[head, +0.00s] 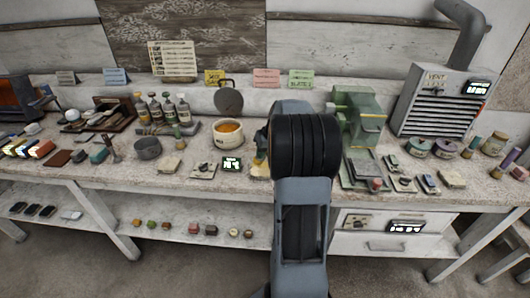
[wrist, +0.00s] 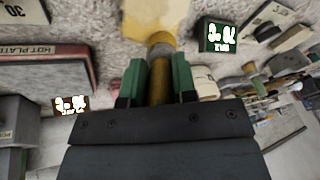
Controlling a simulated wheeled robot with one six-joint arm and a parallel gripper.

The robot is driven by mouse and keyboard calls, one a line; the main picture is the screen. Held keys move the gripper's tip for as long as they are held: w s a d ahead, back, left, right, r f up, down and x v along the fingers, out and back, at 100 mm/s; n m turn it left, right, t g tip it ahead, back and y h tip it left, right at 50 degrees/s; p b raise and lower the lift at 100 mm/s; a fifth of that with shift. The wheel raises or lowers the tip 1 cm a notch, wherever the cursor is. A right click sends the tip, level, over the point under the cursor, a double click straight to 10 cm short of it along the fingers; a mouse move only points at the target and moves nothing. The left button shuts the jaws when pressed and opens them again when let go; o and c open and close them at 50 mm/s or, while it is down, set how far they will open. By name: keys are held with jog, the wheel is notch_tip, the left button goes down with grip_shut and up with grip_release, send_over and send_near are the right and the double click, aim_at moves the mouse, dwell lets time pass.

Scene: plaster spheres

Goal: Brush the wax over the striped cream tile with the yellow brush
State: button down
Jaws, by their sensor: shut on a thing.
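My gripper (wrist: 159,82) is shut on the yellow brush (wrist: 161,88), whose handle runs up between the green fingers in the wrist view. In the head view my arm hides most of the gripper. A small yellowish patch (head: 258,172) shows just left of the arm. A cream pot (head: 228,141) of orange wax (head: 228,127) stands behind and left of it.
A small green-lit display (head: 232,163) stands left of the arm; it also shows in the wrist view (wrist: 218,36). A green machine (head: 358,115) stands close behind on the right. Small tiles and a grey pot (head: 148,148) lie to the left. The bench is crowded.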

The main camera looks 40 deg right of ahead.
jog(key=shift+s+a+r, duration=0.4)
jog(key=shift+r, duration=0.05)
jog(key=shift+s+f+b, duration=0.25)
jog(key=shift+s+b, duration=0.15)
jog(key=shift+s, duration=0.2)
jog(key=shift+s+f+b, duration=0.2)
jog(key=shift+s+b, duration=0.2)
jog(key=shift+s, duration=0.15)
jog(key=shift+s+f+b, duration=0.1)
jog(key=shift+s+b, duration=0.35)
jog(key=shift+s, duration=0.6)
jog(key=shift+d+f, duration=0.1)
jog(key=shift+f, duration=0.15)
jog(key=shift+s+a+b, duration=0.6)
jog(key=shift+s+a, duration=0.05)
jog(key=shift+a, duration=0.05)
